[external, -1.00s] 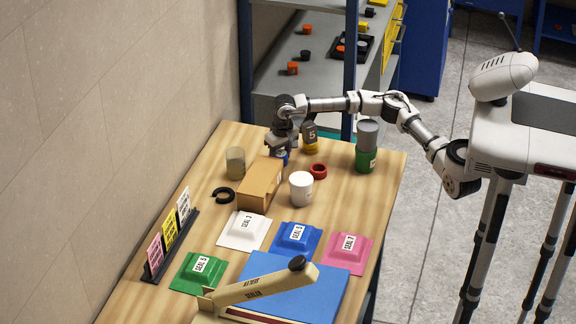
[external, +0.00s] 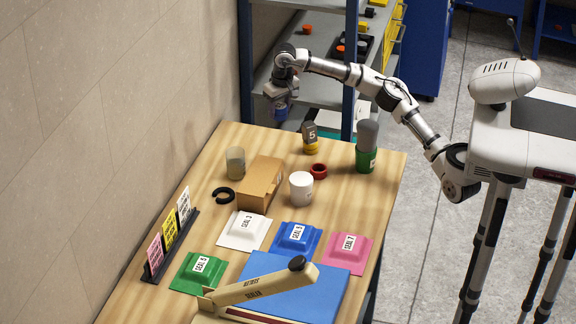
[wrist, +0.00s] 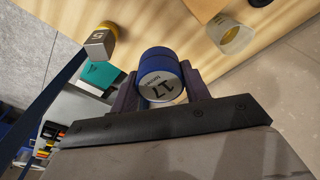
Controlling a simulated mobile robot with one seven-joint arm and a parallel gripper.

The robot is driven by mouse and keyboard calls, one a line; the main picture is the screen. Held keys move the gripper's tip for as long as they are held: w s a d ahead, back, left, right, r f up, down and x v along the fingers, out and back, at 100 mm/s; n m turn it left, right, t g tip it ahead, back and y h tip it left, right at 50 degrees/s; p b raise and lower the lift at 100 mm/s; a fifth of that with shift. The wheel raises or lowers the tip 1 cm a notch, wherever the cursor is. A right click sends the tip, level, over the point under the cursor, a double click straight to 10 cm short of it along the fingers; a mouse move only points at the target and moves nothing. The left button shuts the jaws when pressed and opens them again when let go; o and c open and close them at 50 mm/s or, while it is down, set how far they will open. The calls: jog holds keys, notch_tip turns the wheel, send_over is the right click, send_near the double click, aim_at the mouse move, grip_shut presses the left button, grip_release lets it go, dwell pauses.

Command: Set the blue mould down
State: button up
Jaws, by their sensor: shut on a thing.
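My gripper (external: 279,104) is raised above the far left end of the table. It is shut on a short blue cylinder (external: 281,113) with a grey end face. In the wrist view the blue cylinder (wrist: 158,58) sits between the two dark fingers, with "17" on its grey face. Nothing shows touching it from below. A flat blue block (external: 297,237) with a white "SEAL" label lies on the table between the white and pink blocks. I cannot tell from the pictures which blue thing is called the mould.
The far table end holds a clear cup (external: 235,162), a brown box (external: 259,184), a yellow-and-grey piece marked 5 (external: 310,138), a red ring (external: 318,171), a white cup (external: 301,189) and a green-and-grey cylinder (external: 366,150). A grey shelf (external: 270,82) stands behind.

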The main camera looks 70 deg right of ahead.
jog(key=shift+r, duration=0.55)
jog(key=shift+s+a, duration=0.2)
jog(key=shift+a, duration=0.05)
jog(key=s+a+r+m+b, duration=0.1)
jog(key=s+a+m, duration=0.3)
jog(key=s+a, duration=0.15)
jog(key=m+g+b, duration=0.2)
jog(key=m+b, duration=0.1)
jog(key=m, duration=0.9)
send_over(359, 202)
jog(key=f, duration=2)
jog(key=shift+a+f, duration=0.3)
jog(key=shift+f, duration=0.1)
jog(key=shift+f, duration=0.1)
jog(key=shift+f, duration=0.1)
jog(key=o, duration=1.1)
